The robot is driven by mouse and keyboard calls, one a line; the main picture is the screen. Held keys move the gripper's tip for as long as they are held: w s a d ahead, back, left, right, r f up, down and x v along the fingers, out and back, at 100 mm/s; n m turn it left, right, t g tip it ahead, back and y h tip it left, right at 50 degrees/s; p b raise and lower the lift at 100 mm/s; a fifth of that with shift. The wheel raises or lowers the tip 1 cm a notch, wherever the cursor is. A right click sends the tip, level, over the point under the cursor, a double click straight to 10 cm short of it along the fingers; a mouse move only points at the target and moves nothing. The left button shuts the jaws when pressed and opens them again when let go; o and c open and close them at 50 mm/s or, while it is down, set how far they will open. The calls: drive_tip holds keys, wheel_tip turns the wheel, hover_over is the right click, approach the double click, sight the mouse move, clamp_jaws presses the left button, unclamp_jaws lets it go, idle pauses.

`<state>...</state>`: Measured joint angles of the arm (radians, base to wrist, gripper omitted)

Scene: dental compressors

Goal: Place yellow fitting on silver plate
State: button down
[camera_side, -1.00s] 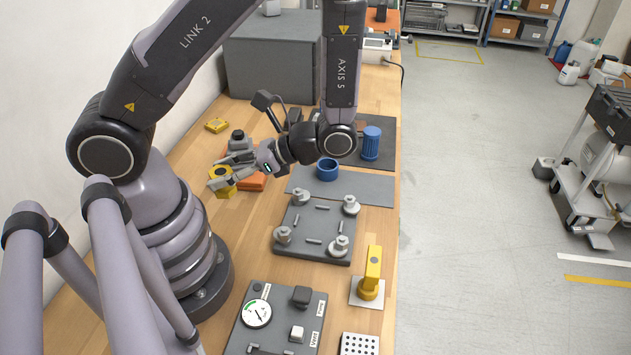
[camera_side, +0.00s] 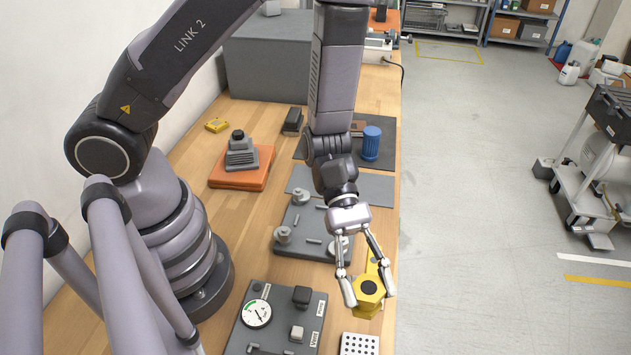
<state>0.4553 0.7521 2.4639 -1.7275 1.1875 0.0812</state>
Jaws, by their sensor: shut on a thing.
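My gripper (camera_side: 369,294) is shut on the yellow fitting (camera_side: 368,305), a block with a round dark opening, near the right front of the bench. The fingers are on either side of the fitting. A yellow upright piece (camera_side: 376,258) shows just behind it, between the fingers. The small silver plate under that upright is hidden by my gripper and the fitting, so I cannot tell whether the fitting touches anything. A flat grey plate (camera_side: 379,190) lies farther back, partly hidden by my arm.
A dark fixture plate (camera_side: 312,222) with metal posts is behind and left. A gauge panel (camera_side: 275,320) is front left, and a perforated white block (camera_side: 359,344) is in front. A blue ribbed cylinder (camera_side: 371,144) stands farther back. The bench's right edge is close.

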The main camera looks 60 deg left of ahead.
drive_tip(key=t, duration=0.1)
hover_over(359, 349)
drive_tip(key=shift+n, duration=0.4)
wheel_tip(359, 349, down, 12)
drive_tip(key=shift+f, duration=2.2)
drive_tip(key=shift+f, duration=0.2)
drive_tip(key=c, duration=0.7)
unclamp_jaws()
drive_tip(key=shift+o, duration=0.2)
drive_tip(key=shift+r, duration=0.1)
